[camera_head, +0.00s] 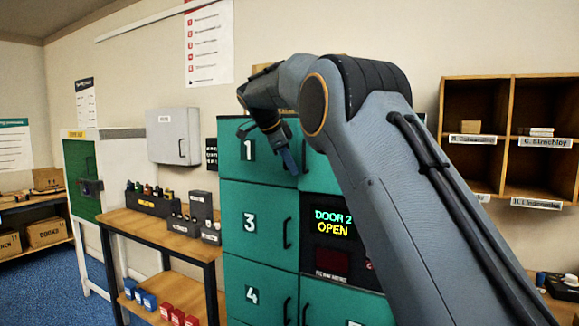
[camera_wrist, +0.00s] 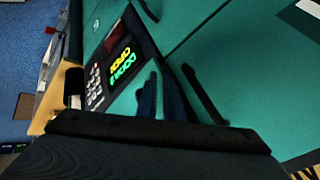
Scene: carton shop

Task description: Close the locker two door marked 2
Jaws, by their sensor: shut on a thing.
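The teal locker (camera_head: 250,262) has numbered doors. The display (camera_head: 332,223) on it reads "DOOR 2 OPEN", and it also shows turned in the wrist view (camera_wrist: 122,62). The part of the locker two door that I see is a teal panel (camera_head: 316,172) right of door 1 (camera_head: 240,165); my arm hides the rest, including any number. My gripper (camera_head: 291,163) is at the seam between these doors. In the wrist view, its blue fingers (camera_wrist: 160,98) are close together beside a dark handle (camera_wrist: 205,95). They are shut on a part of door 2 that they hide.
Doors 3 (camera_head: 250,222) and 4 (camera_head: 252,295) look flush, with dark handles. A wooden bench (camera_head: 150,222) with bins stands left of the locker. Wooden pigeonholes (camera_head: 508,135) hang at the right. Blue floor (camera_head: 50,285) is clear at the lower left.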

